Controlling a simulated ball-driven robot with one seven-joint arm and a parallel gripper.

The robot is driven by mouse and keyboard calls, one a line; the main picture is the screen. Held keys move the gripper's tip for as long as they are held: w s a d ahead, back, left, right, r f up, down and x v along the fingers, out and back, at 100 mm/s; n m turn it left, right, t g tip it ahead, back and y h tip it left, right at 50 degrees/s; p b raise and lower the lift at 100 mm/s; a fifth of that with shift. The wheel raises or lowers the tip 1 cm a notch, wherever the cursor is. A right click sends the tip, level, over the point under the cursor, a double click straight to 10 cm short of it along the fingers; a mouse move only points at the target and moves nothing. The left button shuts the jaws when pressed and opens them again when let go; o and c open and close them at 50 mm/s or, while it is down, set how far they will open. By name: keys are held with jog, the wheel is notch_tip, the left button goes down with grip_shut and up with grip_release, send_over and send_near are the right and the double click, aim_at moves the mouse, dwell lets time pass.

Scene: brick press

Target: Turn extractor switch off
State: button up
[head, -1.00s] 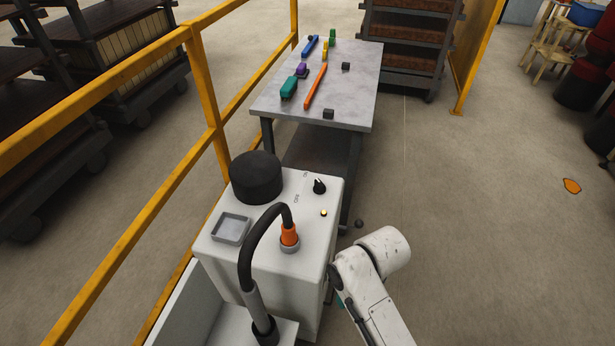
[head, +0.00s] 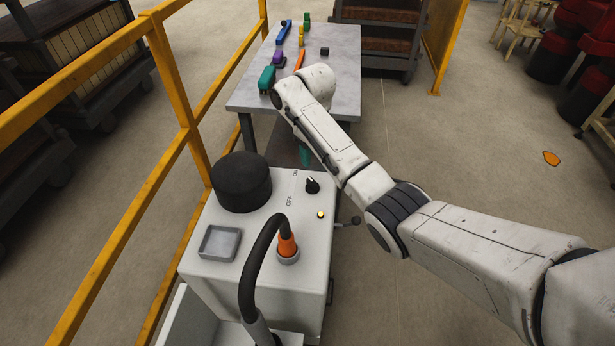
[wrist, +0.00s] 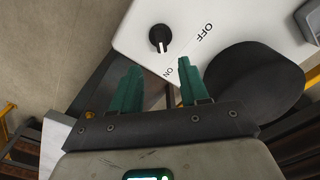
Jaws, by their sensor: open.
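The extractor switch is a small black knob (head: 312,185) on top of a white control box (head: 215,212). It also shows in the wrist view (wrist: 160,39), where its white mark points toward the ON label (wrist: 170,72) rather than the OFF label (wrist: 208,32). A small yellow lamp (head: 320,214) beside the knob looks lit. My gripper (wrist: 160,64) has its two green fingers apart with nothing between them. The fingertips are near the box edge, short of the knob. In the head view only a bit of green finger (head: 305,156) shows below my arm, beyond the box.
A large black cylinder (head: 241,182), a grey recessed tray (head: 219,243) and a black cable with an orange plug (head: 287,246) are on the box. Behind stands a grey table (head: 345,68) with coloured tools. A yellow railing (head: 180,100) runs along the left.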

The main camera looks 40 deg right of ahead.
aim_at(313, 181)
notch_tip(313, 181, down, 10)
jog(key=shift+f, duration=0.15)
dwell(0.3)
jog(key=shift+c, duration=0.4)
grip_shut()
